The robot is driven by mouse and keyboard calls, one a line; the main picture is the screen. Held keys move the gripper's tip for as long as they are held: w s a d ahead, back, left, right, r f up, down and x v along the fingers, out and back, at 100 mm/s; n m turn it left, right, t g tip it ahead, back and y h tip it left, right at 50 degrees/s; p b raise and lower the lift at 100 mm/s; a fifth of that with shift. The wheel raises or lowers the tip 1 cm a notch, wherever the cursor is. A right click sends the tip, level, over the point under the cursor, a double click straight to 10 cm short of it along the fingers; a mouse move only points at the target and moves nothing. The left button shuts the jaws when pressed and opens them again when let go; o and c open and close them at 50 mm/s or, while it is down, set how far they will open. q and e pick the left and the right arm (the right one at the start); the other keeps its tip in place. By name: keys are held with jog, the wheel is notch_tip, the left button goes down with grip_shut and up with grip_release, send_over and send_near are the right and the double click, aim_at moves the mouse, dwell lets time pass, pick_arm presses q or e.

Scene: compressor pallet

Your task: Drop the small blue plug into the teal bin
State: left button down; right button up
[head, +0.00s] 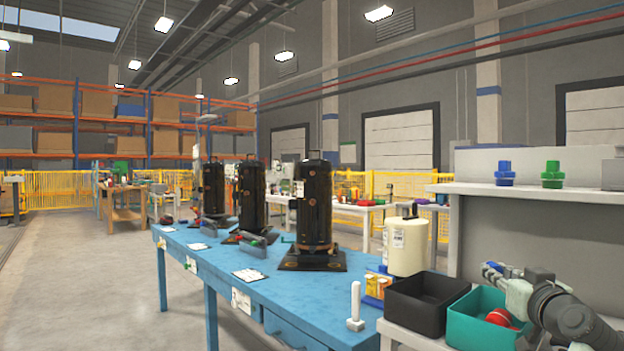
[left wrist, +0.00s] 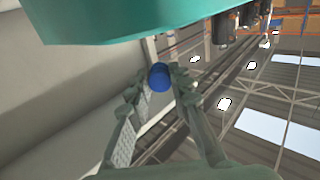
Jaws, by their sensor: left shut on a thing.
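The small blue plug (left wrist: 158,77) is between the fingertips of my left gripper (left wrist: 160,80) in the left wrist view. In the head view, my left gripper (head: 496,273) is at the right, shut on the plug, of which only a little blue shows. The teal bin (head: 466,325) stands at the lower right, with a red object (head: 499,317) inside. The gripper appears above the bin's back part; its exact height is unclear. The bin's teal wall (left wrist: 140,22) fills the top of the left wrist view. My right gripper is not in view.
A black bin (head: 420,310) stands left of the teal bin. A shelf (head: 535,190) with larger blue (head: 504,175) and green (head: 552,175) plugs is behind.

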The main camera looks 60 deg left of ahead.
pick_arm(q)
jog(key=shift+f, duration=0.3)
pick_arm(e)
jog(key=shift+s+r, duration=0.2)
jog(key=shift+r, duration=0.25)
pick_arm(q)
jog(key=c, duration=1.3)
grip_release()
jog(key=v, duration=1.2)
jog(key=shift+f, duration=0.1)
